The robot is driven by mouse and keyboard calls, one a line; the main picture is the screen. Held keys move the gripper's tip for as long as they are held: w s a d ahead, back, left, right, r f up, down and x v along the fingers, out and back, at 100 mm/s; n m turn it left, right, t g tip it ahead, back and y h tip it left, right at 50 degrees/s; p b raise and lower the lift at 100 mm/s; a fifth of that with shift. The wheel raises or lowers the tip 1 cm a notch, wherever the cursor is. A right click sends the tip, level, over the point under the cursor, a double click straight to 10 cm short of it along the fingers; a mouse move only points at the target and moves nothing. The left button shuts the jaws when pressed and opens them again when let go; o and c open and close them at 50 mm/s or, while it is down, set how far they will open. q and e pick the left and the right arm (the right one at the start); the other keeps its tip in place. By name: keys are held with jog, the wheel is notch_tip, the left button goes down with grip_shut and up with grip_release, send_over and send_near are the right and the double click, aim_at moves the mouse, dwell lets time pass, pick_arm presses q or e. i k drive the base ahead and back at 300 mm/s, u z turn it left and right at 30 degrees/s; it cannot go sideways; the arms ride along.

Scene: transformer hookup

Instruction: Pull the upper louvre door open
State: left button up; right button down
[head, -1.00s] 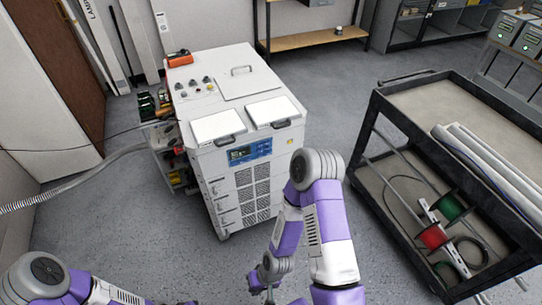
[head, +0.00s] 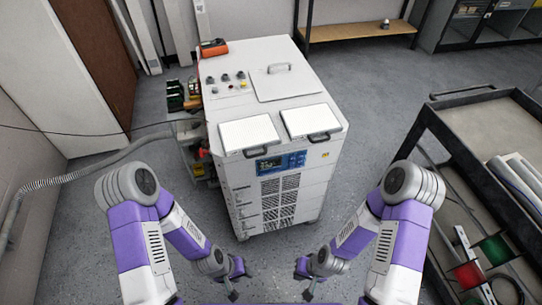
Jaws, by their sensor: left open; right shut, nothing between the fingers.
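The white cabinet (head: 262,92) stands upright in the middle. Its front has dark slotted louvre panels (head: 280,186) below a blue display panel (head: 269,165). The front looks closed, and the seams between its upper and lower doors are too small to tell apart. My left gripper (head: 234,288) is open, low in front of the cabinet and apart from it. My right gripper (head: 309,288) is shut and empty, to the right of the left one and also apart from the cabinet.
Two white flaps (head: 249,133) with black handles lie on the cabinet's top front edge. A dark cart (head: 470,150) stands at right. A grey hose (head: 80,174) runs across the left floor. Grey floor (head: 365,130) is clear between cabinet and cart.

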aim_at(241, 193)
jog(key=z, duration=1)
jog(key=k, duration=0.75)
jog(key=u, duration=1)
